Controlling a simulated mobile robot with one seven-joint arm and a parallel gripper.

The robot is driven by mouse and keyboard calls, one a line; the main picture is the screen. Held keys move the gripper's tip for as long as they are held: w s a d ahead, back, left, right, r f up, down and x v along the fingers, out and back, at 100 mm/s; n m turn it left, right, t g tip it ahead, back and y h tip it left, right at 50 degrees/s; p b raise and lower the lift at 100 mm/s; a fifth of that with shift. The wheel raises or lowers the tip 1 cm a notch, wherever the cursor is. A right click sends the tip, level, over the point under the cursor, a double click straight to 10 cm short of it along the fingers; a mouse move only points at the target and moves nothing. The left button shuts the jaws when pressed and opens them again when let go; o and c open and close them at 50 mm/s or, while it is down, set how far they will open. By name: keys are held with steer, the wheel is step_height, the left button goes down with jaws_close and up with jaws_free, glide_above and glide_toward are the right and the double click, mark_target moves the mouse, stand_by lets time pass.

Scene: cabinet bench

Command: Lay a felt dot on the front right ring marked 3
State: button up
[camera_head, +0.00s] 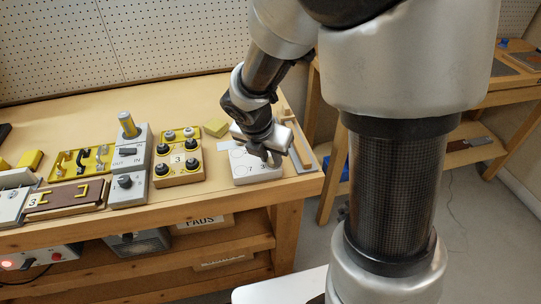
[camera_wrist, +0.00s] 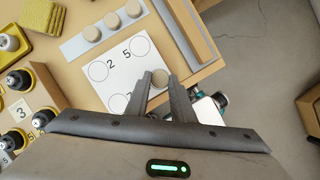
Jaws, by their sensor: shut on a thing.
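My gripper (camera_wrist: 160,84) is shut on a tan felt dot (camera_wrist: 160,77), gripped between its fingertips. The white ring card (camera_wrist: 118,68) lies under it, with rings marked 2, 5 and 7 showing in the wrist view. The held dot covers the place of the front right ring, whose number the finger hides there; a 3 seems to show in the head view. I cannot tell whether the dot touches the card. In the head view my gripper (camera_head: 265,155) is over the white card block (camera_head: 258,178). Loose felt dots (camera_wrist: 112,20) sit on a pale strip (camera_wrist: 73,48) behind the card.
A wooden block with black knobs (camera_head: 178,180) stands left of the card, and a grey switch unit (camera_head: 127,190) stands beyond it.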

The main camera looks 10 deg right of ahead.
steer(key=shift+f, duration=0.3)
stand_by(0.4)
steer(key=o, duration=0.9)
steer(key=shift+o, duration=0.6)
steer(key=shift+o, duration=0.8)
step_height(320, 180, up, 7)
steer(key=p, duration=0.7)
steer(key=shift+r+p, duration=0.1)
steer(key=shift+p, duration=0.2)
